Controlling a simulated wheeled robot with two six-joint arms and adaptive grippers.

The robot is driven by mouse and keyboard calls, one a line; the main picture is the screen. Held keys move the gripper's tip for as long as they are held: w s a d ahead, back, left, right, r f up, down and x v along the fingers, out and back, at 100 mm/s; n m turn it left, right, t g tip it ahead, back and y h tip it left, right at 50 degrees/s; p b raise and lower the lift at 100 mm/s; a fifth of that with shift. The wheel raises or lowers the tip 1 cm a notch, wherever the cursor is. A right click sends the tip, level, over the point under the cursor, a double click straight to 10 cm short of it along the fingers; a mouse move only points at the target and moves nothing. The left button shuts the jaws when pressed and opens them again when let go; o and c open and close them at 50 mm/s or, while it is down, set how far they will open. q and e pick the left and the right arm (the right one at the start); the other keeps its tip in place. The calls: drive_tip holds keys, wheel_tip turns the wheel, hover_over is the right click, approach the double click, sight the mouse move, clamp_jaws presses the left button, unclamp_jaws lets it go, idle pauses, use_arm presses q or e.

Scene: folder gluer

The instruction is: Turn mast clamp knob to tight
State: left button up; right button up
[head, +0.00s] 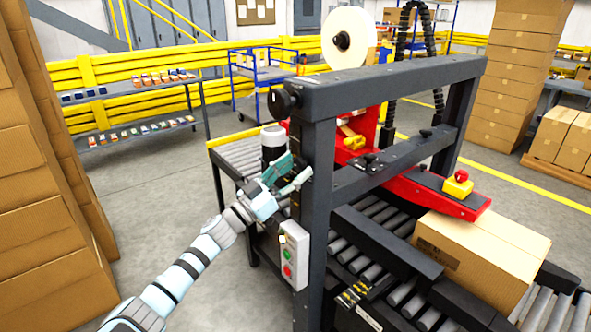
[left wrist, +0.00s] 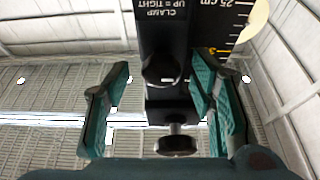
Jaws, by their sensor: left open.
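My left gripper (head: 299,166) is open beside the upright mast (head: 318,205) of the case machine. In the left wrist view, the open green fingers of the left gripper (left wrist: 161,75) stand on either side of a dark knob (left wrist: 162,70). This knob sits on the mast face next to a label (left wrist: 163,12) reading "CLAMP UP = TIGHT", which appears upside down. No finger clearly touches the knob; the exact gap cannot be told. In the head view I cannot make out this knob near the fingers. My right gripper is not in view.
A black round handle (head: 283,103) sticks out at the mast top; a similar dark knob (left wrist: 176,145) shows in the wrist view. A control box (head: 294,255) with buttons hangs below my gripper. A carton (head: 480,255) lies on the rollers. Stacked cartons (head: 45,190) stand left.

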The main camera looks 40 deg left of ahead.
use_arm(q)
drive_tip(key=shift+w, duration=0.25)
drive_tip(key=shift+c, duration=0.4)
drive_tip(key=c, duration=1)
drive_tip(key=shift+c, duration=0.2)
